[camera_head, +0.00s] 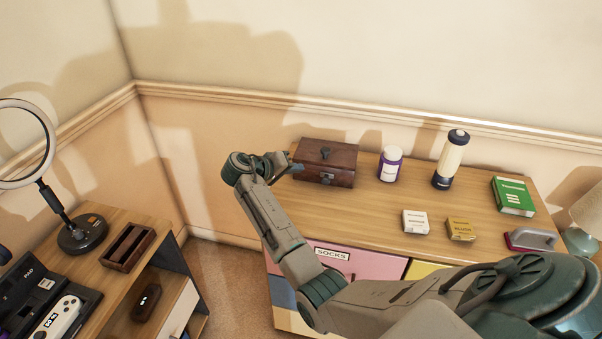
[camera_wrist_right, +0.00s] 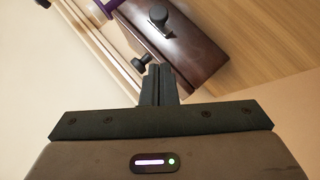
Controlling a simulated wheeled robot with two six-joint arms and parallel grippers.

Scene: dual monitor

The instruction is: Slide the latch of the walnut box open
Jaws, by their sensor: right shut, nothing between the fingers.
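The walnut box (camera_head: 342,176) stands at the back left of the wooden dresser top, lid closed. A small dark knob (camera_head: 324,153) is on its top, and a metal plate (camera_head: 327,178) is on its front. My right gripper (camera_head: 296,168) is at the box's left end, its tips hard to make out. In the right wrist view the shut, empty fingers (camera_wrist_right: 158,72) point at the box (camera_wrist_right: 193,58), close to its edge. That view shows a dark knob (camera_wrist_right: 158,16) on a plate and another dark knob (camera_wrist_right: 140,64) beside the fingertips. I cannot tell whether the fingers touch anything. My left gripper is out of view.
The wall is close behind. The dresser top before the walnut box is clear.

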